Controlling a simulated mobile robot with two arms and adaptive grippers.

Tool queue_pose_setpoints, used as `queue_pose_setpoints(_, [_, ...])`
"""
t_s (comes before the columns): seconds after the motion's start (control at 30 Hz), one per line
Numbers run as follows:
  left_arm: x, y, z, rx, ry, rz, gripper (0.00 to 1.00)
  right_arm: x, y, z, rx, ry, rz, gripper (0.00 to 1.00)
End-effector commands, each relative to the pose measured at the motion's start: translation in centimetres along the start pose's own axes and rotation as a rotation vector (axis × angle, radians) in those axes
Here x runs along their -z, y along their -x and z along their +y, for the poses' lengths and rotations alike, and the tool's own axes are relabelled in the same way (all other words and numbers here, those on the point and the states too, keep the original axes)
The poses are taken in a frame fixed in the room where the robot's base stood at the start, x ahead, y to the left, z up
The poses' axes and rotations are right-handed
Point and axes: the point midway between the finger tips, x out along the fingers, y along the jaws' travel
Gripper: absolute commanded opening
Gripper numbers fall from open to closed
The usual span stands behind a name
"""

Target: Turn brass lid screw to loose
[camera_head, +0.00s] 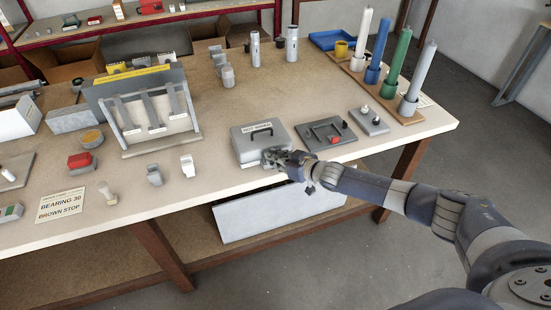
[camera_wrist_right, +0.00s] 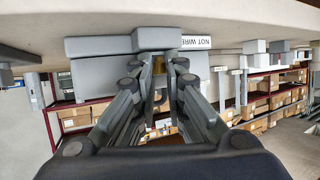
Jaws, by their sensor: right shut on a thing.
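A grey lidded box (camera_head: 262,140) with a dark handle and a white label stands near the front edge of the bench. In the right wrist view the picture is turned over, and the box (camera_wrist_right: 100,76) lies behind my fingers with its label reading "NOT WIRE...". My right gripper (camera_head: 272,156) is at the box's front face. Its fingers (camera_wrist_right: 166,78) come together on the small brass lid screw (camera_wrist_right: 182,64), of which only a bit shows between them. The screw is hidden by the gripper in the head view. My left gripper is in neither view.
Right of the box are a dark-grey plate with a red knob (camera_head: 325,134) and a smaller grey plate (camera_head: 369,121). Coloured cylinders (camera_head: 389,75) stand in a wooden rack farther right. A slotted rack (camera_head: 146,105) stands left.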

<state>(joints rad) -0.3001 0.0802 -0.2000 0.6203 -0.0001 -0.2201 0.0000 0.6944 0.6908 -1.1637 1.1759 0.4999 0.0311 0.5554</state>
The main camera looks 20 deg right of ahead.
Motion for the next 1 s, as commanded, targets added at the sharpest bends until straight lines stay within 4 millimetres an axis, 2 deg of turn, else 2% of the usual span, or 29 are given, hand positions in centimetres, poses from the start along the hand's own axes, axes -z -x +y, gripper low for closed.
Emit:
queue_pose_setpoints(0.47, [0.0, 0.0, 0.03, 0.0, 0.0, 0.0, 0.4, 0.47, -0.07, -0.02, 0.001, -0.001, 0.008, 0.0])
queue_pose_setpoints(0.5, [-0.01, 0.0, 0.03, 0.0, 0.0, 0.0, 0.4, 0.48, -0.08, -0.03, 0.001, -0.001, 0.009, 0.16])
queue_pose_setpoints(0.53, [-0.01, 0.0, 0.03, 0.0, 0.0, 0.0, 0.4, 0.48, -0.08, -0.03, 0.001, -0.001, 0.009, 0.23])
queue_pose_setpoints(0.87, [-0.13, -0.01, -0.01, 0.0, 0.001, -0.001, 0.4, 0.16, 0.02, -0.04, 0.001, -0.001, 0.003, 0.23])
queue_pose_setpoints(1.0, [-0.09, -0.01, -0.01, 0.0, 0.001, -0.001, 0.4, -0.04, 0.69, -0.03, 0.001, -0.003, 0.001, 0.23])
